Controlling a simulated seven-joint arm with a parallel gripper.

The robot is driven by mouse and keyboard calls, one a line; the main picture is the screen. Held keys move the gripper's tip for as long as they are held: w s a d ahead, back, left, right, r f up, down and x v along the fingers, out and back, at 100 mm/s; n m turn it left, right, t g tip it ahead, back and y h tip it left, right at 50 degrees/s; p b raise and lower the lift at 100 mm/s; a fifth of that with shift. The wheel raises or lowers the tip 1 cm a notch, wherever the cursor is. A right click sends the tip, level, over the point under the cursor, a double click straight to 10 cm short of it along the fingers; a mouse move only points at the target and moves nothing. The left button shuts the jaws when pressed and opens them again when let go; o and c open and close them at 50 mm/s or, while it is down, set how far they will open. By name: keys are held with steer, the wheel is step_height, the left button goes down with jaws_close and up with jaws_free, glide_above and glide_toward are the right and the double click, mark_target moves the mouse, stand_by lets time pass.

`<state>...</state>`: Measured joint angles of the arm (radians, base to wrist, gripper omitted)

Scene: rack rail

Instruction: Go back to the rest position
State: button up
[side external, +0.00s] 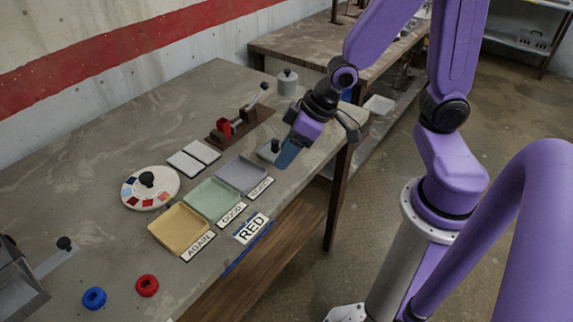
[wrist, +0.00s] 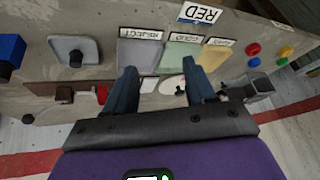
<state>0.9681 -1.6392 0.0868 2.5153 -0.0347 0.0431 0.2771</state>
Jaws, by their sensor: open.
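My gripper (side external: 318,143) is raised above the right end of the workbench (side external: 120,160), its two fingers apart. In the wrist view my gripper (wrist: 160,68) has nothing between its fingers; beyond them lie the trays and bench top. The yellow AGAIN tray (side external: 180,229), green GOOD tray (side external: 211,199) and grey REJECT tray (side external: 243,175) look empty. A RED sign (side external: 251,228) is at the bench's front edge. A grey piece with a dark knob (side external: 272,148) sits beside my gripper in the side view, partly hidden.
A lever fixture with a red part (side external: 224,128) and a grey lidded pot (side external: 288,82) stand at the back. A blue ring (side external: 94,298) and red ring (side external: 147,286) lie at front left.

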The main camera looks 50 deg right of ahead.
steer(key=s+d+r+n+g+h, duration=0.1)
steer(key=s+r+n+g, duration=0.1)
steer(key=s, duration=0.5)
steer(key=s+d+r+n+g+h, duration=0.1)
steer(key=s+r+n+g+h, duration=0.1)
steer(key=s+n, duration=0.3)
steer(key=s+r, duration=0.1)
steer(key=s, duration=0.2)
steer(key=shift+s+d+r+n, duration=0.15)
steer(key=shift+d+r+n, duration=0.1)
steer(key=shift+d+n, duration=0.1)
